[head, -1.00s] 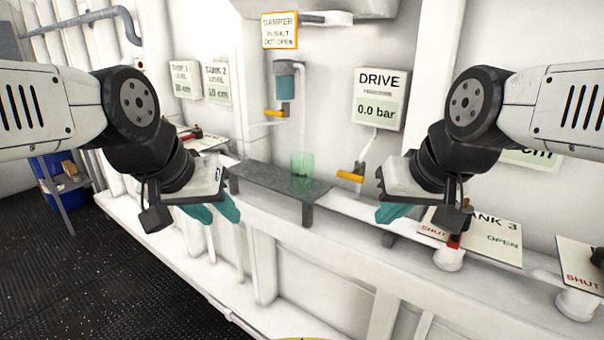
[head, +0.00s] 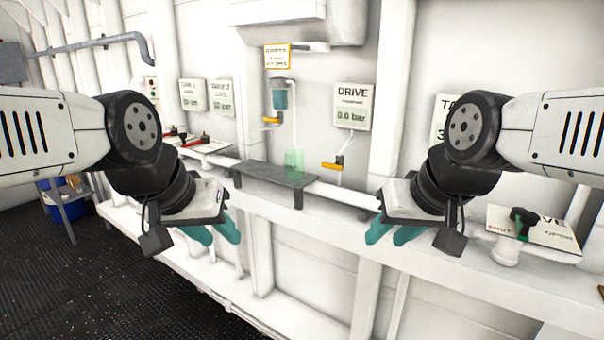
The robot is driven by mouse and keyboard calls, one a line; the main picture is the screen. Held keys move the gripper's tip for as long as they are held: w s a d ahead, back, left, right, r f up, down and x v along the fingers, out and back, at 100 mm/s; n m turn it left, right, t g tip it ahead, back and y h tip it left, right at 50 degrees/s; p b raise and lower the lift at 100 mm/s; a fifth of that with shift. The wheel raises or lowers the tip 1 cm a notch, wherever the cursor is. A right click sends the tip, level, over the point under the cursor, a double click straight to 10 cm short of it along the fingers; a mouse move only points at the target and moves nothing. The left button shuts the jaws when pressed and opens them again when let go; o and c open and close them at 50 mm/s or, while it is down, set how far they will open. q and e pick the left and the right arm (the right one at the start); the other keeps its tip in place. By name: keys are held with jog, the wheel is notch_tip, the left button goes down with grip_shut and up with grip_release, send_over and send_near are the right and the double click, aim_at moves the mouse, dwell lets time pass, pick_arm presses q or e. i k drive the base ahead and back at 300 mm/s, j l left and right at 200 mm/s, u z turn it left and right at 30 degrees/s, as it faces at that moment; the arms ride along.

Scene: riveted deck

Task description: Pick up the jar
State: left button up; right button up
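A translucent green jar (head: 294,163) stands upright on the right part of a small dark grey shelf (head: 262,174) against the white wall, in the middle of the head view. My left gripper (head: 216,234) is left of and below the jar in the picture, with its teal fingers apart and nothing between them. My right gripper (head: 392,234) is right of and below the jar, also with fingers apart and empty. Neither gripper touches the jar.
A blue cylinder with an orange-handled valve (head: 271,121) hangs above the shelf. Another orange-handled valve (head: 331,166) is under the DRIVE gauge (head: 352,107). A white pipe and ledge run along the wall. Dark floor (head: 120,290) is open at lower left.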

aim_at(293, 157)
jog(key=j+z, duration=0.1)
jog(key=z, duration=0.25)
jog(key=j+z, duration=0.15)
jog(key=z, duration=0.25)
jog(key=j+z, duration=0.1)
jog(key=z, duration=0.25)
jog(key=k+j, duration=0.1)
jog(key=j, duration=0.4)
jog(key=k+j, duration=0.1)
jog(key=j, duration=0.4)
jog(key=k+j, duration=0.15)
jog(key=j, duration=0.3)
jog(key=k+j, duration=0.1)
jog(key=j, duration=0.4)
